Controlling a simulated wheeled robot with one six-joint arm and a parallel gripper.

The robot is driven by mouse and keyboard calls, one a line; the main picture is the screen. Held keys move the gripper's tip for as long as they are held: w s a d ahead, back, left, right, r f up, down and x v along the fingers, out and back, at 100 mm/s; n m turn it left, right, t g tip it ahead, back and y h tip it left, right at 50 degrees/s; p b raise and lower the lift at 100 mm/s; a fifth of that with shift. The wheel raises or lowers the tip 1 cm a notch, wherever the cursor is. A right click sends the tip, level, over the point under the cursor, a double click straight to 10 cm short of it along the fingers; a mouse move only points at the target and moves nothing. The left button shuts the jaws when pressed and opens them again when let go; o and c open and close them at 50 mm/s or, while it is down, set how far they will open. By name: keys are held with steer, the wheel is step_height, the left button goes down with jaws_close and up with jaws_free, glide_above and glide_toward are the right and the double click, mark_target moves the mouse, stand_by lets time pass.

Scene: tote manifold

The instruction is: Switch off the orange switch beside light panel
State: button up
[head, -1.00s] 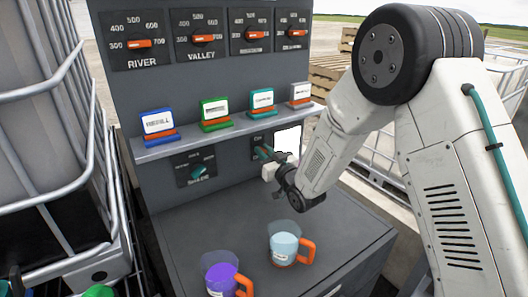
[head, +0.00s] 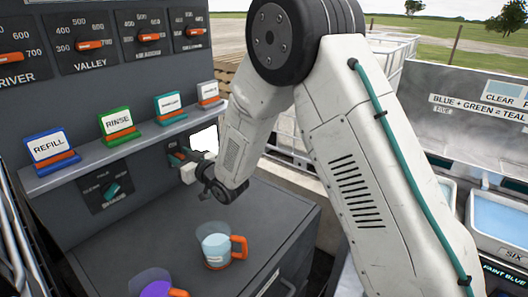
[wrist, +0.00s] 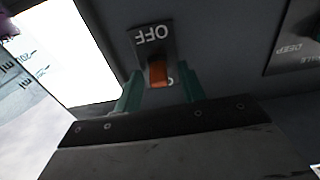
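The orange switch (wrist: 157,73) sits on a small dark plate in the wrist view. The word OFF on the plate appears upside down above it, and the lever stands at the plate end away from that word. Part of another letter shows beside the lever; the rest is hidden. The light panel (wrist: 85,55) is the bright white area left of the plate; it also shows in the head view (head: 204,140). My gripper (wrist: 158,88) is open, its teal fingers on either side of the lever with gaps showing. In the head view the gripper (head: 181,158) is at the cabinet face, small and partly hidding the switch.
A shelf with REFILL (head: 49,147), RINSE (head: 118,122) and other labelled signs juts out above. A teal knob (head: 111,190) is to the left. A light blue cup (head: 215,246) and a purple cup (head: 157,289) stand on the countertop below.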

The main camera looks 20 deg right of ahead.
steer(key=s+d+r+m+g+h, duration=0.2)
steer(key=s+d+r+g+h, duration=0.1)
steer(key=s+d, duration=0.6)
steer(key=s+d+r+m+g+h, duration=0.2)
steer(key=s+d+r+h, duration=0.3)
steer(key=s+d, duration=0.5)
steer(key=d+g+h, duration=0.1)
steer(key=d, duration=0.3)
steer(key=w+a+f+n+t+y, duration=0.1)
steer(key=w+a+f+t+y, duration=0.1)
steer(key=w+a, duration=0.4)
steer(key=w+a+f+n+t+y, duration=0.1)
steer(key=w+a+f+t+y, duration=0.1)
steer(key=w+a, duration=0.4)
steer(key=w+a+f+n+t+y, duration=0.1)
steer(key=w+a+f+n+y, duration=0.1)
steer(key=w+a+f+y, duration=0.2)
steer(key=shift+w+a+f+t+y, duration=0.15)
steer(key=shift+w+a, duration=0.35)
steer(key=shift+a, duration=0.65)
steer(key=shift+w+a+t+y, duration=0.1)
steer(key=shift+w+a, duration=0.35)
steer(key=shift+a, duration=0.7)
steer(key=shift+w+a+f+t+y, duration=0.15)
steer(key=shift+w+a, duration=0.35)
steer(key=shift+a, duration=0.65)
steer(key=shift+r, duration=0.15)
